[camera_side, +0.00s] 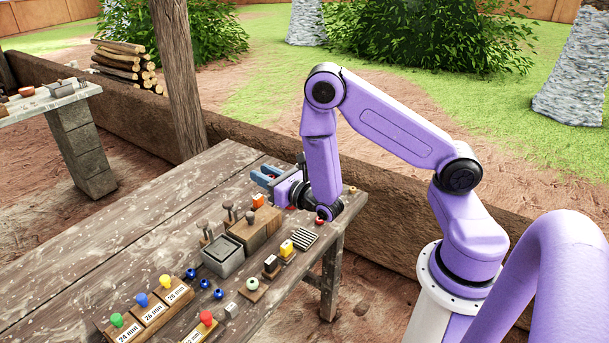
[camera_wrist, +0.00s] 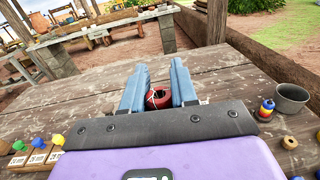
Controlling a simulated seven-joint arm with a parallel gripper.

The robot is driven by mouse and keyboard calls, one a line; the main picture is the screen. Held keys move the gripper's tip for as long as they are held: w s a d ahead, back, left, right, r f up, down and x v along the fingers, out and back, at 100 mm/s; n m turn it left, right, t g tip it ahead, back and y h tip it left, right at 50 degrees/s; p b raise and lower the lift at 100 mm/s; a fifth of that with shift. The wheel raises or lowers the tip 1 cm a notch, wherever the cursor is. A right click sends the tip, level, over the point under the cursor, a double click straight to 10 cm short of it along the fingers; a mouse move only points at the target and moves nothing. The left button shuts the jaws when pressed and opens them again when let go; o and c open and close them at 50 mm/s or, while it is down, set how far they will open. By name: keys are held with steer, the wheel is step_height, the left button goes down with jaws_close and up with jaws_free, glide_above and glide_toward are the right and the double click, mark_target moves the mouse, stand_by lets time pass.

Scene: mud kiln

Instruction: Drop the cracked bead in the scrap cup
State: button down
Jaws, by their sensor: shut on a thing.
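My gripper (camera_side: 267,178) is level above the far part of the table in the side view, its blue fingers pointing left. In the wrist view my gripper (camera_wrist: 159,88) has its two fingers closed around a dark red bead (camera_wrist: 158,99) with small pale marks, possibly cracks. In the side view I cannot make this bead out. A grey round cup (camera_wrist: 291,99), probably the scrap cup, stands on the table to the right of the gripper in the wrist view. I cannot pick it out in the side view.
A stack of coloured beads (camera_wrist: 266,110) and a tan ring bead (camera_wrist: 289,142) stand near the cup. A square grey box (camera_side: 222,256), several blue beads (camera_side: 204,283) and labelled blocks with coloured pegs (camera_side: 149,308) occupy the near table. The table's left part (camera_side: 90,240) is clear.

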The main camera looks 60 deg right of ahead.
steer(key=w+d+f+m+g+h, duration=0.1)
steer(key=w+d+f+m+h, duration=0.15)
steer(key=w+d, duration=0.4)
steer(key=w+d+f+m+g+h, duration=0.1)
steer(key=w+d+m+h, duration=0.2)
steer(key=d, duration=0.7)
steer(key=w+d+f+m+g+h, duration=0.1)
steer(key=d+g+h, duration=0.15)
steer(key=d, duration=0.65)
steer(key=w+d+f+m+g+h, duration=0.1)
steer(key=d+m+h, duration=0.15)
steer(key=d, duration=0.65)
step_height(320, 180, down, 6)
steer(key=n, duration=0.1)
steer(key=shift+d+h, duration=0.2)
steer(key=shift+h, duration=0.15)
steer(key=shift+s+f, duration=0.1)
steer(key=c, duration=0.8)
jaws_free()
steer(key=shift+s+a, duration=0.1)
